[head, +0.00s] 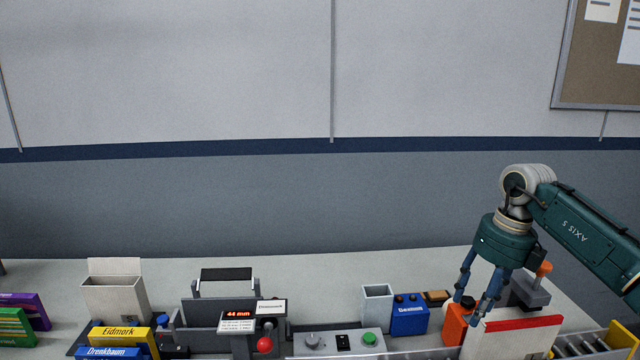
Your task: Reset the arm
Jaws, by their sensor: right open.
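My right gripper (472,308) hangs at the right of the head view, its arm coming in from the right edge. Its fingers point down and are spread apart, with nothing seen between them. The fingertips are close to an orange item (456,326) and a white box with a red top edge (512,342); I cannot tell whether they touch. My left gripper is not in view.
A blue box (409,318) and a grey open bin (377,306) stand left of the gripper. A button panel (325,346), a device with a red display (237,314), a beige holder (115,295) and a yellow box (120,339) lie further left. The space above is clear.

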